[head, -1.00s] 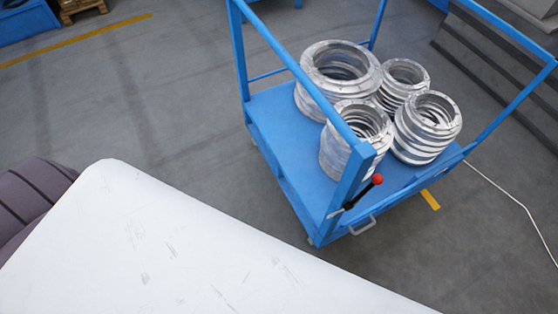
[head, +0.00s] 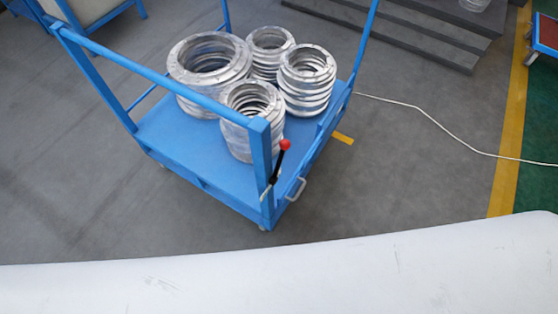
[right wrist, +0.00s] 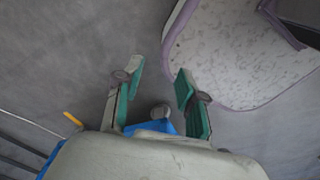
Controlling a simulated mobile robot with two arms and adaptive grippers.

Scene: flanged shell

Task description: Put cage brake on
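The cage is a blue wheeled cart (head: 190,165) with rails, in the middle of the head view. Its brake lever (head: 277,163) has a dark shaft and a red ball knob (head: 285,144). It stands tilted upward beside the near corner post. A light handle loop (head: 296,189) is close by, low on the cart's edge. My right gripper (right wrist: 158,72) is open with nothing between its fingertips. It is outside the head view, and the red knob does not show in the wrist view. My left gripper is in neither view.
Several stacks of silver flanged rings (head: 210,62) stand on the cart. A white cable (head: 440,120) runs over the grey floor to the right. Dark steps (head: 420,35) stand behind, and a yellow floor line (head: 510,130) is at right. Floor around the cart's near side is clear.

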